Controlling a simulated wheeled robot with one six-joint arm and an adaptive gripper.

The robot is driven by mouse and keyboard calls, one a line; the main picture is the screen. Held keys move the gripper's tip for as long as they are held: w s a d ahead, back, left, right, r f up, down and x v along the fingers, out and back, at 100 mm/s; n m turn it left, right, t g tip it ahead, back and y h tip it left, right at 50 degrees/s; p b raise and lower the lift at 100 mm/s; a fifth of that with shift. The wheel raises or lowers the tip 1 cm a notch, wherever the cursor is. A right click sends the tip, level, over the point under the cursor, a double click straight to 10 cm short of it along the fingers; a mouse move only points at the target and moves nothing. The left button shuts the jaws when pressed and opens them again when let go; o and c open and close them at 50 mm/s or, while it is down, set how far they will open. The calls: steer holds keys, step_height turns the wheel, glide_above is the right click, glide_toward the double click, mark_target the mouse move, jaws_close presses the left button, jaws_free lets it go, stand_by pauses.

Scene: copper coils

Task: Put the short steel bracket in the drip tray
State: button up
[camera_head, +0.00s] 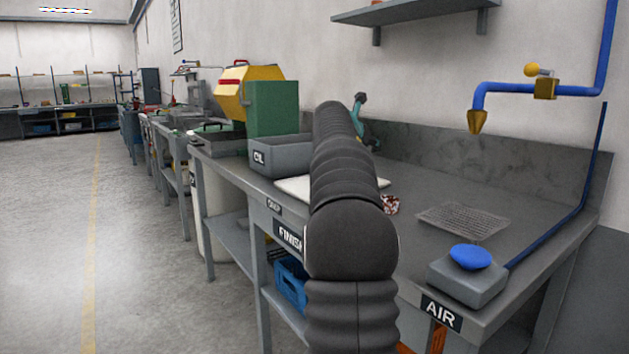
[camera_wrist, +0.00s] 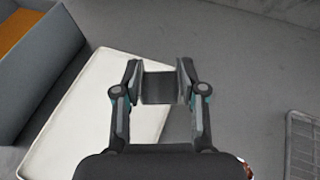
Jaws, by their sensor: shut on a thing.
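My gripper (camera_wrist: 159,78) shows in the wrist view with its two fingers on either side of a short dark grey metal piece (camera_wrist: 159,90), which looks like the short steel bracket. It is shut on this piece and holds it over the bench, near the right edge of a white flat sheet or tray (camera_wrist: 90,115). The white thing also shows in the head view (camera_head: 293,187), partly behind my arm. The bracket is hidden in the head view. I cannot tell for sure which thing is the drip tray.
A grey box marked OIL (camera_head: 280,156) stands left of my arm, before a green and yellow machine (camera_head: 262,92). A wire mesh rack (camera_head: 463,221) lies on the right. Bare bench lies between.

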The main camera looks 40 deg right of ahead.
steer(key=w+a+f, duration=0.2)
steer(key=w, duration=0.1)
steer(key=w+a+f+b, duration=0.1)
steer(key=w+a+f, duration=0.1)
steer(key=w, duration=0.2)
steer(key=w+a+f+b, duration=0.1)
steer(key=w+a+f, duration=0.1)
steer(key=w+f, duration=0.1)
steer(key=shift+w+a, duration=0.2)
steer(key=shift+a, duration=0.05)
steer(key=shift+f+b, duration=1.05)
steer(key=shift+f, duration=0.9)
steer(key=shift+f, duration=0.1)
steer(key=o, duration=1.2)
steer(key=shift+o, duration=0.2)
steer(key=shift+a+r, duration=0.2)
steer(key=v, duration=1.1)
steer(key=shift+f, duration=0.1)
steer(key=shift+s+a, duration=0.15)
steer(key=shift+a, duration=0.15)
